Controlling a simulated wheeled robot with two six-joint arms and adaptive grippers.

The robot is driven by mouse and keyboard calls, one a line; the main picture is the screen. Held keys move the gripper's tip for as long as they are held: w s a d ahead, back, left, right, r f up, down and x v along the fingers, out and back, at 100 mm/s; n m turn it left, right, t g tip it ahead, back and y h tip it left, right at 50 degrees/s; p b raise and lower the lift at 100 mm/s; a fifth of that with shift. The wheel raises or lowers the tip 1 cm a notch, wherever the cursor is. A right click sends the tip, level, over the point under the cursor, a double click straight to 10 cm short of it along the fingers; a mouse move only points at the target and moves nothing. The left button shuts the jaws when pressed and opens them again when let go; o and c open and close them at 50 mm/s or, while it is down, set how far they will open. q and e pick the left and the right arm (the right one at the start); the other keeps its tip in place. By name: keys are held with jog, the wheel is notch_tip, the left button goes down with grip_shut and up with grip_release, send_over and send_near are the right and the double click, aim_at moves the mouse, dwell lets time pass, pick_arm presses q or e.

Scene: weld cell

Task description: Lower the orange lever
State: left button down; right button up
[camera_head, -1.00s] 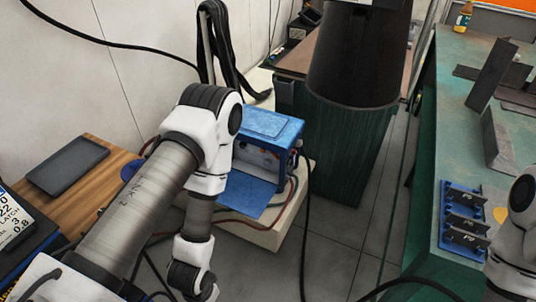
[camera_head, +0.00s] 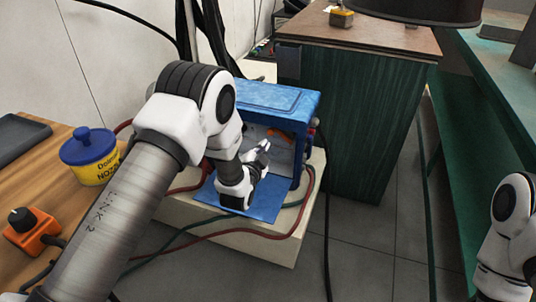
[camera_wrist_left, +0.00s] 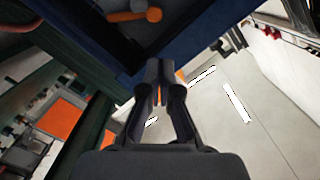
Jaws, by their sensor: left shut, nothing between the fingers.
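The orange lever (camera_head: 280,133) shows inside the open front of the blue box (camera_head: 275,97), below its top. In the left wrist view the orange lever (camera_wrist_left: 124,16) lies near the top edge, in the dark inside of the box. My left gripper (camera_head: 264,146) is at the box's opening, just below and left of the lever in the head view. In the left wrist view its fingers (camera_wrist_left: 159,72) are together and empty, apart from the lever. My arm hides the left part of the box. My right gripper is out of view.
The box stands on a pale block (camera_head: 185,212) with red and green hoses around it. A green cabinet (camera_head: 345,125) stands behind to the right. A yellow tub with blue lid (camera_head: 92,160) and an orange item (camera_head: 32,232) sit on the wooden table at left.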

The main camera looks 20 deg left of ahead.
pick_arm(q)
jog(key=shift+w+d+f+b, duration=0.15)
jog(key=shift+d+f+b, duration=0.05)
jog(key=shift+f+b, duration=0.35)
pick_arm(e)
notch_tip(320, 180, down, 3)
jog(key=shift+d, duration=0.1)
pick_arm(q)
jog(key=w+b, duration=0.3)
jog(key=w, duration=0.7)
jog(key=shift+a+f+b, duration=0.15)
jog(key=shift+f+b, duration=0.15)
jog(key=shift+f, duration=0.05)
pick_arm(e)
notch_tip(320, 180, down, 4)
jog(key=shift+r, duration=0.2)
